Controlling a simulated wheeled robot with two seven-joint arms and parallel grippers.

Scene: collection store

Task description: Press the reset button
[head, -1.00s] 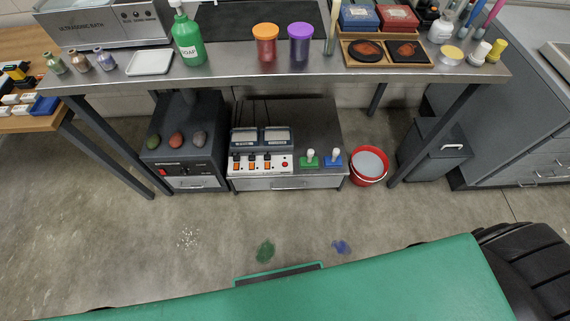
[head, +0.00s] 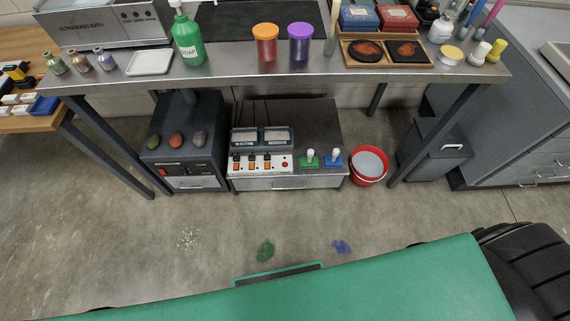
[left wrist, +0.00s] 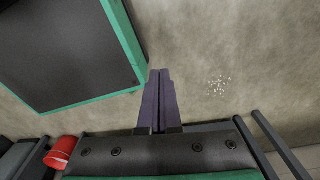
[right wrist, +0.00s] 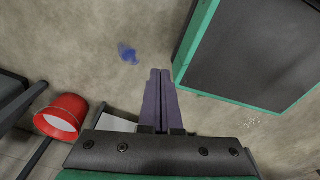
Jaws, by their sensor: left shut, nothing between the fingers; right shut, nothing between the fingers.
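The control panel (head: 273,164) sits on a low grey cabinet under the steel table in the head view. It carries two dark display meters, several orange switches and a small round red button (head: 285,164) at its right end. Any label on the button is too small to read. My left gripper (left wrist: 160,75) is shut and empty, pointing over bare floor in the left wrist view. My right gripper (right wrist: 160,75) is shut and empty in the right wrist view. Neither gripper shows in the head view, and neither wrist view shows the panel.
The steel tabletop (head: 215,72) overhangs the panel. Floor in front is mostly clear.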

